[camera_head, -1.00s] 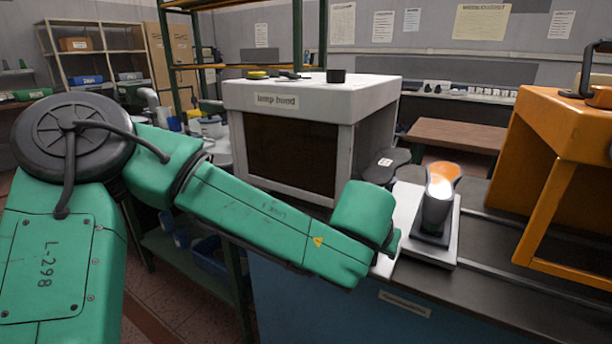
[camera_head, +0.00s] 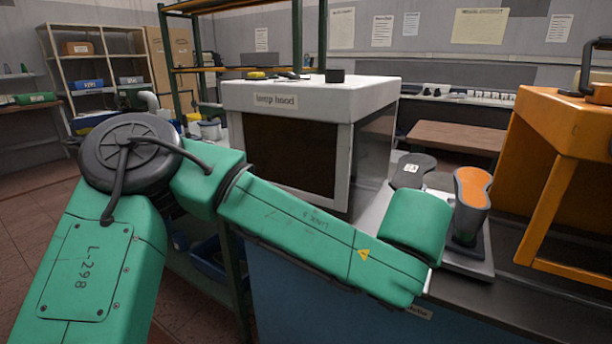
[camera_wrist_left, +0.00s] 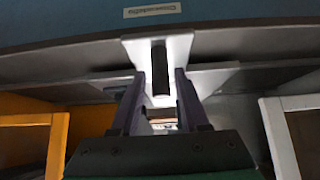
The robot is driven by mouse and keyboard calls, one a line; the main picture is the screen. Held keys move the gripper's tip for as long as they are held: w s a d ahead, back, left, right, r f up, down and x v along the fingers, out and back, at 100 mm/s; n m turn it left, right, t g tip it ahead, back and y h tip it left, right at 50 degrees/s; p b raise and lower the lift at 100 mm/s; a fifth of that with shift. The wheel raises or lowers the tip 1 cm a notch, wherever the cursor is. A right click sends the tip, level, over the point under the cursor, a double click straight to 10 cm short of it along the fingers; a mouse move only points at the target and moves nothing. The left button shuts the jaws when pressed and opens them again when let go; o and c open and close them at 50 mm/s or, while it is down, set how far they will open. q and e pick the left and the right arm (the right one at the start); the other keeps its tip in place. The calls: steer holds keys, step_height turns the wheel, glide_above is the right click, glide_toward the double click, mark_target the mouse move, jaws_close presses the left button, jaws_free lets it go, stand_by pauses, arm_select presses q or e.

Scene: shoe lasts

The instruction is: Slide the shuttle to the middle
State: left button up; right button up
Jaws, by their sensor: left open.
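The shuttle is a pale plate (camera_head: 478,264) on the bench between the lamp hood (camera_head: 312,98) and the orange cabinet (camera_head: 560,125). It carries an upturned shoe last with an orange sole (camera_head: 472,184) and a dark last with a small label (camera_head: 408,178). My green left arm crosses in front and hides part of the plate. In the left wrist view, my left gripper (camera_wrist_left: 160,84) is open, with one finger on each side of the shuttle's black handle (camera_wrist_left: 160,62). Contact cannot be told. My right gripper is not in view.
Dark rails (camera_head: 515,230) run along the bench top. The lamp hood stands close on the left and the orange cabinet on the right, with some free bench between the plate and the cabinet. A brown bench (camera_head: 458,138) stands behind.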

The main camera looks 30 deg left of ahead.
arm_select(q)
steer(key=p+v, duration=0.4)
steer(key=v, duration=0.4)
steer(key=shift+p, duration=0.3)
